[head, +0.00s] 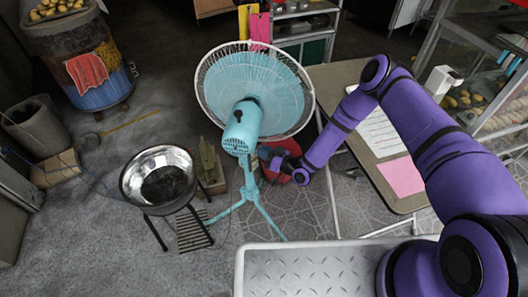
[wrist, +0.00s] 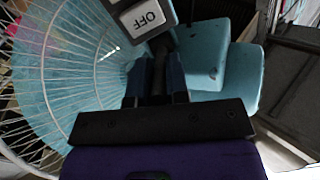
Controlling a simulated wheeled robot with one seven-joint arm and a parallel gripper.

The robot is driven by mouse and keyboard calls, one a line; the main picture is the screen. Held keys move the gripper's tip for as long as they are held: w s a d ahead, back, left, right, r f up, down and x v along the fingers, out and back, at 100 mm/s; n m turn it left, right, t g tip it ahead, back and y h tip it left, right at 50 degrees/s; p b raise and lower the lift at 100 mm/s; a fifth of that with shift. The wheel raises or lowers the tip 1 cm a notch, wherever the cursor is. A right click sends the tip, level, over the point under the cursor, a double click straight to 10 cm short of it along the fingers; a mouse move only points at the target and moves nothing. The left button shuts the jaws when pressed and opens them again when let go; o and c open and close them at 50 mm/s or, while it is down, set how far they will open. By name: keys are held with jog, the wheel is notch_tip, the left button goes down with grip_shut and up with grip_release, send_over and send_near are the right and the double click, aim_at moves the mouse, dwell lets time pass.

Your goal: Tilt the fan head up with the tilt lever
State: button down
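A teal pedestal fan stands on the floor, its round caged head (head: 262,85) facing away from the head camera. Its motor housing (head: 243,125) is toward the head camera, and the teal housing also shows in the wrist view (wrist: 238,75). My gripper (head: 268,157) is just right of and below the housing, by the upper stand. In the wrist view my gripper's fingers (wrist: 157,75) point up toward the housing, with a dark narrow gap or bar between them. A label reading OFF (wrist: 147,17) lies just beyond them. I cannot make out the tilt lever for certain.
A metal bowl on a dark stand (head: 160,180) is left of the fan. A red round stool (head: 280,158) is behind my gripper. A table (head: 345,75) with papers is at right. A diamond-plate platform (head: 310,270) is in front.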

jog(key=shift+f, duration=0.1)
jog(key=shift+w+a+f+t+y, duration=0.15)
jog(key=shift+f+t+y, duration=0.25)
jog(key=shift+f+y, duration=0.1)
jog(key=shift+w+a+f+t+y, duration=0.1)
jog(key=shift+f+t+y, duration=0.3)
jog(key=shift+y, duration=0.1)
jog(key=c, duration=1.4)
grip_release()
jog(key=v, duration=1)
jog(key=shift+s+d, duration=0.2)
jog(key=shift+d, duration=0.1)
